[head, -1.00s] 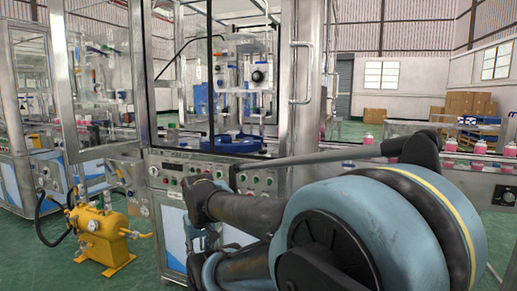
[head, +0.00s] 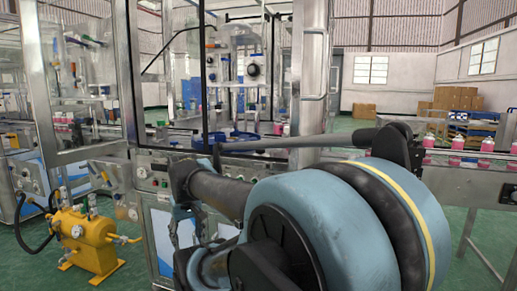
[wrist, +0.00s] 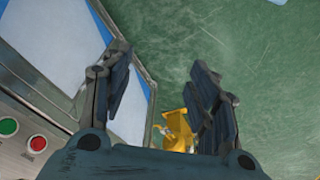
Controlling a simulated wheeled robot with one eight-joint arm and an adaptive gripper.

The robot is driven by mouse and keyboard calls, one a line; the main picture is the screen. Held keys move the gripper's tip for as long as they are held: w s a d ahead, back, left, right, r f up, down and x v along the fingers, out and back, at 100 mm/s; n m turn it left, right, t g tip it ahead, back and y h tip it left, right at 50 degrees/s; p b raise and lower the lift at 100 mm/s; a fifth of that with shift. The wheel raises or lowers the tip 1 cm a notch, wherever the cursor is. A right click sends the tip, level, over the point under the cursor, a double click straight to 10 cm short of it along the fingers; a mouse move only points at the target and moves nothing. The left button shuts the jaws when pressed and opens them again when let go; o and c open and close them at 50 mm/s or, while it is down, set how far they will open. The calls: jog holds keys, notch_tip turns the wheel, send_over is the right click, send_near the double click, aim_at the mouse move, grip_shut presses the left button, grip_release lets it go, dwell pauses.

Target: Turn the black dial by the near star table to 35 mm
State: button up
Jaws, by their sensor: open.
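A black dial (head: 252,69) shows as a dark round knob on a pale mount inside the glazed machine, in the head view. Its scale is too small to read. A blue star table (head: 232,141) lies below it at deck level, partly hidden by my arm. In the wrist view my gripper (wrist: 160,62) is open and empty, its two dark fingers apart above the green floor. It is outside the machine, below the control panel, well away from the dial. The dial is not in the wrist view.
The machine's steel door post (head: 308,75) stands right of the dial. A yellow tank (head: 90,240) with a hose stands on the floor at left. Pink-bodied cans (head: 458,142) line the conveyor at right. Red and green buttons (wrist: 23,135) show in the wrist view.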

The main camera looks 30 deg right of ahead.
jog(key=w+d+r+g, duration=0.1)
jog(key=w+d+r, duration=0.65)
jog(key=r, duration=0.45)
jog(key=w+d+r, duration=0.7)
jog(key=w+r, duration=0.1)
jog(key=r, duration=0.3)
jog(key=w+d+r, duration=0.2)
jog(key=d+r, duration=0.3)
jog(key=d, duration=0.4)
jog(key=w+d+r+g, duration=0.1)
jog(key=w+d+r, duration=0.1)
jog(key=d+r, duration=0.45)
jog(key=w+d+r, duration=0.2)
jog(key=d+r, duration=0.1)
jog(key=d, duration=0.8)
jog(key=f, duration=1.7)
jog(key=shift+a+f, duration=0.25)
jog(key=c, duration=1.1)
